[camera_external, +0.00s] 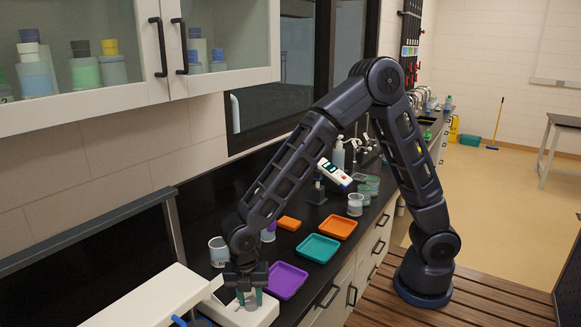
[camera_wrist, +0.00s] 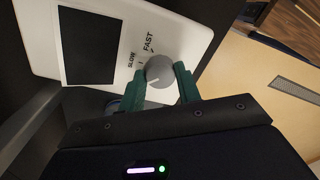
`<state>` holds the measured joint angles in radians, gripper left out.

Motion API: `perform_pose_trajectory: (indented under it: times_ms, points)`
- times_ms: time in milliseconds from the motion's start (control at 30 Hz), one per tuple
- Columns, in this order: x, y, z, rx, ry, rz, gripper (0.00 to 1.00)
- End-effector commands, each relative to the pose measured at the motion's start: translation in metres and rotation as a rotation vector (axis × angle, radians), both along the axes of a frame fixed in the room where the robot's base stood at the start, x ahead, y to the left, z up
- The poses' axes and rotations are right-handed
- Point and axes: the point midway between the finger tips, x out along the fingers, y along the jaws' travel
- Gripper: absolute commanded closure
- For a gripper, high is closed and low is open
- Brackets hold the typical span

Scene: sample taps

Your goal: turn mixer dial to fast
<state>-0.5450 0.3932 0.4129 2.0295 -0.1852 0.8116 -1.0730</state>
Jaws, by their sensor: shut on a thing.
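The mixer (camera_wrist: 110,15) is a white unit with a dark square panel and the printed words SLOW and FAST. Its round grey dial (camera_wrist: 160,70) sits beside these words. A light mark on the dial points to its lower left in the wrist view, towards neither word exactly. My gripper (camera_wrist: 162,80) has its green fingers on opposite sides of the dial, closed on it. In the external view my gripper (camera_external: 246,294) reaches down onto the white mixer (camera_external: 262,314) at the bottom; it largely hides the dial there.
A purple tray (camera_external: 287,281), a teal tray (camera_external: 318,248) and an orange tray (camera_external: 340,227) lie on the dark counter to the right. A white cabinet (camera_external: 120,95) hangs above the counter.

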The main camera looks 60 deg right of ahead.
Motion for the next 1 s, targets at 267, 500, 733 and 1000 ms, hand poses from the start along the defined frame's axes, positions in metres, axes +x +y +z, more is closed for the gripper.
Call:
perform_pose_trajectory:
  times_ms: [267,500,733,1000]
  points:
    - [-0.0002,-0.0004,0.0004,0.0,0.0,-0.227,0.9]
    - [0.0002,-0.001,0.0004,0.0,0.0,-0.458,0.9]
    - [-0.0002,-0.0008,0.0003,0.001,-0.001,-0.675,0.9]
    - [-0.0004,-0.0014,0.0006,0.001,-0.001,-0.933,0.9]
